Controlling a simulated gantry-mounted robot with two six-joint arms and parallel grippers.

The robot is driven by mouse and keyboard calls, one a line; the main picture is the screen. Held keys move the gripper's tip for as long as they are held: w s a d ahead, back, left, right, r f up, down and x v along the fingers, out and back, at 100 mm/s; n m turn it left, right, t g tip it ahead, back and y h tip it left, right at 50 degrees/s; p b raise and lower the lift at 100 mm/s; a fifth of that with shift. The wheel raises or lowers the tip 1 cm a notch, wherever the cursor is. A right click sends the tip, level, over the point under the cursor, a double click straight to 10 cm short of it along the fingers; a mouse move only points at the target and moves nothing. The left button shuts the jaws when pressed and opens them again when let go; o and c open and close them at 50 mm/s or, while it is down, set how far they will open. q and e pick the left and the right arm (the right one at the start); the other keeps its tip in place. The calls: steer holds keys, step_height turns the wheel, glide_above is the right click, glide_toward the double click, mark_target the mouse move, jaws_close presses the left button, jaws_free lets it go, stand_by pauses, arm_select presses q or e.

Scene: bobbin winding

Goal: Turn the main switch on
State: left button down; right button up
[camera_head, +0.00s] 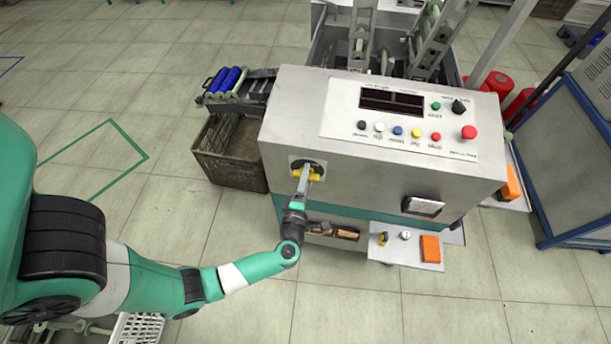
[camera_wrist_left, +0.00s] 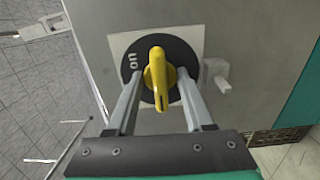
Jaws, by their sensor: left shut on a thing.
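The main switch (camera_head: 316,177) is on the left part of the grey machine's front panel, and its yellow handle shows beside my gripper. In the left wrist view the yellow handle (camera_wrist_left: 157,82) stands upright in the picture on a round black dial (camera_wrist_left: 175,50). The word "on" is on the dial's left side, turned sideways. My left gripper (camera_head: 304,172) reaches the switch from the front, its fingers on either side of the handle. The wrist view shows the left gripper (camera_wrist_left: 160,95) shut on the switch. My right gripper is not in view.
The sloped control panel (camera_head: 400,125) has coloured buttons and a dark display. A brown crate (camera_head: 230,165) stands left of the machine. A small shelf (camera_head: 408,235) with an orange block (camera_head: 430,249) sticks out at the lower front. The floor in front is mostly clear.

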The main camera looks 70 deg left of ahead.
arm_select(q)
steer(key=shift+r+m+p, duration=0.15)
steer(key=shift+m+p, duration=0.9)
steer(key=shift+m, duration=0.05)
steer(key=shift+m+p, duration=0.35)
steer(key=shift+m, duration=0.45)
